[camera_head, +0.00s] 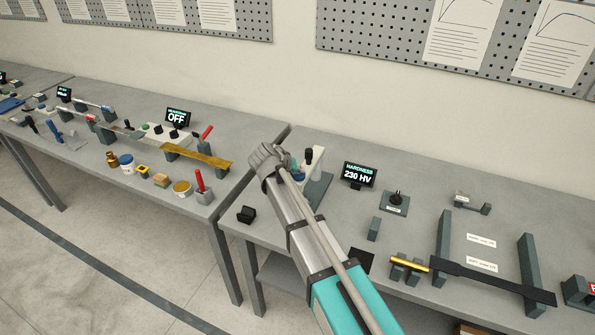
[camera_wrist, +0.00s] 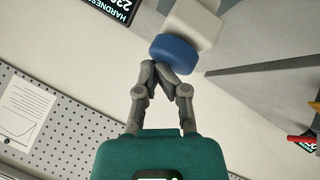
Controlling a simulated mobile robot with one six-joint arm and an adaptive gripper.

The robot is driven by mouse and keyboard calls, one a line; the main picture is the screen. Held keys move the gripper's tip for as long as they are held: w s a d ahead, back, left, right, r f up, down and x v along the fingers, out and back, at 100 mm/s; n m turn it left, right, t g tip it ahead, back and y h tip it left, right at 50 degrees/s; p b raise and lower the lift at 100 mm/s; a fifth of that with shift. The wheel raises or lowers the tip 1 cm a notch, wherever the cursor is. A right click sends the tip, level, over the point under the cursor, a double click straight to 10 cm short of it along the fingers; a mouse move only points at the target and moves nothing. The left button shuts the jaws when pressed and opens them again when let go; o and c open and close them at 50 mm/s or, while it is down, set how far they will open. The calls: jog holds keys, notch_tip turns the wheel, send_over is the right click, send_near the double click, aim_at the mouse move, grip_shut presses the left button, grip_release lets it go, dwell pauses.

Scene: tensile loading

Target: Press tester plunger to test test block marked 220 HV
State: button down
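The hardness tester has a white body (camera_head: 316,164) and stands near the left end of the right bench. My arm covers part of it. Its display (camera_head: 359,175) reads "HARDNESS 230 HV" and is cut off in the wrist view (camera_wrist: 113,8). In the wrist view, a blue round part (camera_wrist: 172,52), seemingly the plunger cap, sits against the white body (camera_wrist: 195,22). My gripper (camera_wrist: 159,69) has its fingertips together with nothing between them. The tips are at the blue part's edge; I cannot tell whether they touch it. I cannot make out a block marked 220 HV.
A small black block (camera_head: 246,214) lies at the bench's front left. A dark fixture with a black knob (camera_head: 396,199) stands right of the display. Grey uprights (camera_head: 443,238) with a black bar stand further right. The left bench (camera_head: 90,155) holds several tools.

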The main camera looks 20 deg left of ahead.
jog(key=shift+d, duration=0.1)
jog(key=shift+w+r+p, duration=0.2)
jog(key=shift+r+p, duration=1.05)
jog(key=shift+p, duration=0.1)
jog(key=shift+r, duration=0.1)
jog(key=shift+r+p, duration=2.4)
jog(key=shift+p, duration=0.1)
